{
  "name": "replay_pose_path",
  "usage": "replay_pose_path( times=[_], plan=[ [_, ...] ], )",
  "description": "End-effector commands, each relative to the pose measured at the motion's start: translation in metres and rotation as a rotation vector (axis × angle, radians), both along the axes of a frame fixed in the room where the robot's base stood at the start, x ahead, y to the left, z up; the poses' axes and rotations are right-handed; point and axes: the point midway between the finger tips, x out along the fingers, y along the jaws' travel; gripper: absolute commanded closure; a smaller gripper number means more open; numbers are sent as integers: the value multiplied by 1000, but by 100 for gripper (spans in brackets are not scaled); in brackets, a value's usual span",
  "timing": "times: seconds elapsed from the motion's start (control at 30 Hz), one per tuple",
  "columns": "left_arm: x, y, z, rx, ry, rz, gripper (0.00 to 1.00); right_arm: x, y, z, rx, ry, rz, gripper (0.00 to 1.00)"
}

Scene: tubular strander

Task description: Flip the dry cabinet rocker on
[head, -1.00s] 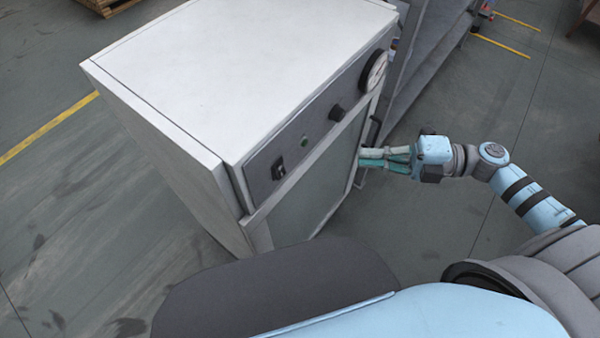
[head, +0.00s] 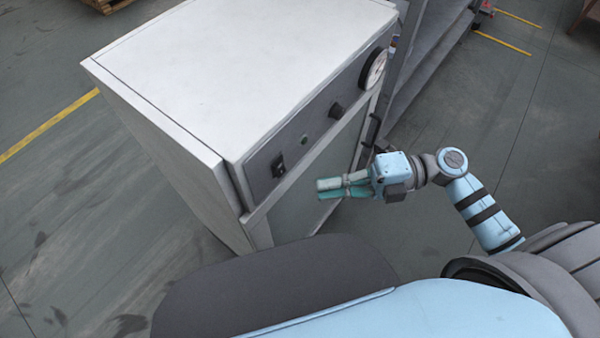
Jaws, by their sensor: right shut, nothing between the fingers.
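The dry cabinet (head: 235,60) is a white box with a dark grey control strip (head: 320,117) along the top of its front. The rocker (head: 279,165) is a small black switch with a light mark at the left end of that strip; which way it is tipped is too small to tell. My right gripper (head: 318,190) has teal fingers, shut and empty. It appears in front of the cabinet door, to the right of and lower than the rocker, apart from it, with fingertips pointing left. My left gripper is not in view.
On the strip, right of the rocker, are a green button (head: 304,140), a black knob (head: 336,110) and a round dial (head: 375,68). A dark door handle (head: 371,131) is at the right edge. Grey shelving (head: 430,60) stands beyond.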

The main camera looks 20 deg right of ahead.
Motion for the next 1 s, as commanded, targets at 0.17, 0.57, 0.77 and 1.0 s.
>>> replay_pose_path(
  times=[0.17, 0.57, 0.77, 1.0],
  plan=[
    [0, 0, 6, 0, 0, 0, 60, 13, 32, -1, 4, -3, -2, 100],
    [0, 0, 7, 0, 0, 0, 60, 36, 49, -8, 0, 1, 1, 100],
    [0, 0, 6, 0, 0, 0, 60, 36, 48, -8, 2, -1, 1, 100],
    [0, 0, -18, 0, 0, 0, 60, 42, 52, -14, 51, -71, 0, 100]
  ],
)
